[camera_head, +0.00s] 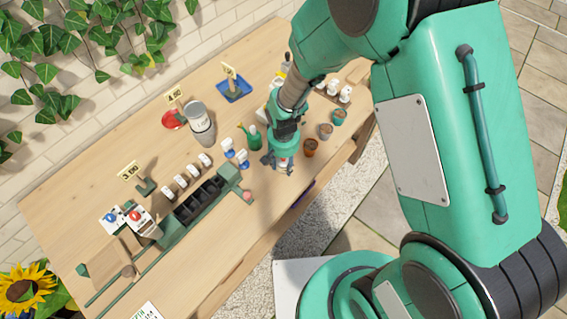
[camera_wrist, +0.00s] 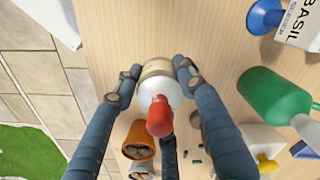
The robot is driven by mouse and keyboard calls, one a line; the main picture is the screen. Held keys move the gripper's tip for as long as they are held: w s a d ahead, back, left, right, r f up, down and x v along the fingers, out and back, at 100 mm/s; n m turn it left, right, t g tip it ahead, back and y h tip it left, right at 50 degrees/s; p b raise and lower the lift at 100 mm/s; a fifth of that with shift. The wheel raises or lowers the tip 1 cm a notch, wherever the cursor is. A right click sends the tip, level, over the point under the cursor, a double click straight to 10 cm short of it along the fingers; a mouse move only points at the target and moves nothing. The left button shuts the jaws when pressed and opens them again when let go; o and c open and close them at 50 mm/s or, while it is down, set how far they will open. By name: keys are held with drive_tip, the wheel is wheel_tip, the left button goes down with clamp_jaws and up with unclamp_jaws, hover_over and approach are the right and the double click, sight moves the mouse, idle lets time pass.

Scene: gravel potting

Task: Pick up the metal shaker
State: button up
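My gripper (camera_head: 281,162) is low over the front right of the wooden table, with its fingers around a pale bottle-like container. In the wrist view my gripper (camera_wrist: 156,76) has fingertips on both sides of this container (camera_wrist: 155,69), which has a tan band, a whitish domed shoulder and a red tip pointing at the camera. The fingertips look very near its sides; I cannot tell whether they press on it. I cannot tell whether it is the metal shaker. A large grey cylinder (camera_head: 200,122) with a pale top stands further back on the table.
A green watering can (camera_head: 253,138) is just left of my gripper. Terracotta pots (camera_head: 310,147) stand close on its right. A blue tray (camera_head: 233,89) and a red dish (camera_head: 172,120) are further back. A dark compartment tray (camera_head: 201,199) lies to the left. The table's front edge is close.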

drive_tip(key=c, duration=0.5)
drive_tip(key=shift+r, duration=0.1)
drive_tip(key=shift+r+p, duration=0.3)
drive_tip(key=shift+r, duration=0.45)
wheel_tip(320, 180, up, 2)
drive_tip(key=shift+r+p, duration=0.2)
drive_tip(key=shift+p, duration=0.2)
drive_tip(key=s+d+p, duration=0.1)
drive_tip(key=s+d, duration=0.1)
drive_tip(key=s, duration=0.5)
drive_tip(key=s+d+r+p, duration=0.1)
drive_tip(key=s+d, duration=0.2)
drive_tip(key=s, duration=0.5)
drive_tip(key=shift+s, duration=0.15)
